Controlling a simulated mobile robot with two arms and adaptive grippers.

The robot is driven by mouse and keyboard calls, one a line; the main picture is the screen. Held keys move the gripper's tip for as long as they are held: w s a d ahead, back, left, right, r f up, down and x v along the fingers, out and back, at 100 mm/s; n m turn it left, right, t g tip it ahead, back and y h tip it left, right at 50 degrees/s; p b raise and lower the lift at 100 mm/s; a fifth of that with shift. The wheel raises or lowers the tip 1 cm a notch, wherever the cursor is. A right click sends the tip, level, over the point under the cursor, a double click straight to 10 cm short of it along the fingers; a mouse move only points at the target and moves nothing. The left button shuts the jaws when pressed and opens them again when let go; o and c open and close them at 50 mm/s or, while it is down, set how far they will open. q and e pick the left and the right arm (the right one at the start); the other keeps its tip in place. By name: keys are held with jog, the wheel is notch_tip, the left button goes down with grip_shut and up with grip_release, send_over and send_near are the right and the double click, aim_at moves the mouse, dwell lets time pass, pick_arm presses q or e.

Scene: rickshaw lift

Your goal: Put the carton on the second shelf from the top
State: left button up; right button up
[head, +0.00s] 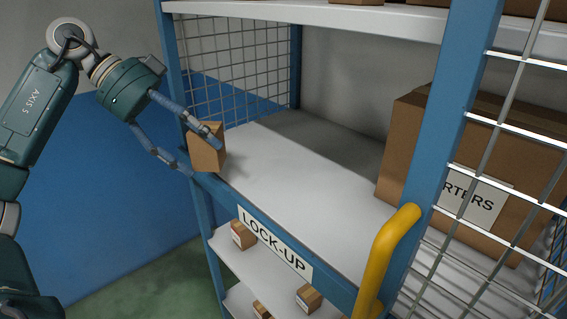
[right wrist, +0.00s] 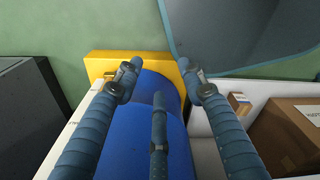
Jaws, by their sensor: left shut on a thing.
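The small brown carton (head: 205,157) is at the front left corner of the second shelf from the top (head: 290,190). My left gripper (head: 203,148) is shut on it, with one finger across its top right and others at its lower left. I cannot tell whether the carton's base touches the white shelf. My right gripper (right wrist: 160,78) shows in the right wrist view with its fingers spread and nothing between the tips. A blue rounded object (right wrist: 165,90) lies beyond its fingers.
A large brown box (head: 405,145) stands at the shelf's right. The middle of the shelf is clear. The top shelf (head: 400,22) hangs above, a blue post (head: 440,120) and yellow handle (head: 385,255) stand in front. Small cartons sit on lower shelves.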

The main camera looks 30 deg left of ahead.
pick_arm(q)
jog(key=w+d+p, duration=0.1)
jog(key=w+d, duration=0.1)
jog(key=d, duration=0.2)
jog(key=w+d+p, duration=0.2)
jog(key=d, duration=0.2)
jog(key=w+d+p, duration=0.1)
jog(key=d, duration=0.3)
jog(key=shift+w, duration=0.4)
notch_tip(320, 180, down, 3)
jog(key=shift+s+a+r+p, duration=0.1)
jog(key=shift+a+p, duration=0.05)
jog(key=shift+p, duration=0.4)
jog(key=shift+f, duration=0.25)
